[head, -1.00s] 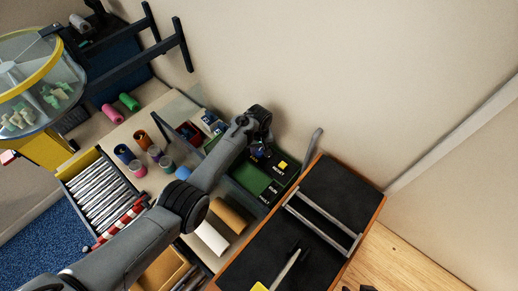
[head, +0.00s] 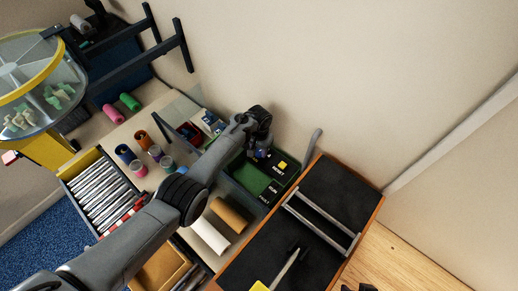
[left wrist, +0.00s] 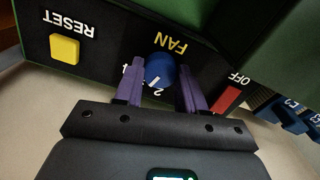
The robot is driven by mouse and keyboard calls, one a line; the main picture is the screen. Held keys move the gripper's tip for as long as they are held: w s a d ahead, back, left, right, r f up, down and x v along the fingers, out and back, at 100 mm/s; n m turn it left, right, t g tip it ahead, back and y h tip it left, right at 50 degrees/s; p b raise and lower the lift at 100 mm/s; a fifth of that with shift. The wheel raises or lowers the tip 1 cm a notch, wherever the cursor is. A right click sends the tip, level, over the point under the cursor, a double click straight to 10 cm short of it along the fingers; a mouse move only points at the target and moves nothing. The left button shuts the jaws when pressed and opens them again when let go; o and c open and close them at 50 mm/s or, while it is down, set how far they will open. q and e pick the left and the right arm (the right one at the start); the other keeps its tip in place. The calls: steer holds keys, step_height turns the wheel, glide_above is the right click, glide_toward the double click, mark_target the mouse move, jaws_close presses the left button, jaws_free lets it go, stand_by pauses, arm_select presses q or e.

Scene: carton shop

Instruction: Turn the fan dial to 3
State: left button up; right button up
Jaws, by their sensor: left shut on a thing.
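The blue fan dial (left wrist: 160,70) sits on a black panel under the upside-down word FAN in the left wrist view. The purple fingers of my left gripper (left wrist: 160,92) are closed on either side of it. A 2 shows by its lower edge; other marks are partly hidden, and I cannot tell where the dial points. In the head view my left gripper (head: 258,152) is at the green control box (head: 255,178), and the arm hides part of it. A dark shape at the bottom edge may be my right gripper (head: 358,287), mostly cut off.
A yellow RESET button (left wrist: 65,48) and a red OFF switch (left wrist: 226,98) flank the dial. Blue connectors (left wrist: 268,106) lie beyond OFF. A black-topped bench (head: 338,190) with a metal rail stands right of the box. Spools (head: 145,140) and rolls lie left of it.

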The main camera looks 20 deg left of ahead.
mark_target(259, 152)
arm_select(q)
steer(key=shift+m, duration=0.3)
steer(key=o, duration=1.1)
steer(key=shift+c, duration=0.2)
step_height(259, 152, up, 11)
steer(key=shift+p, duration=0.4)
steer(key=shift+f, duration=0.1)
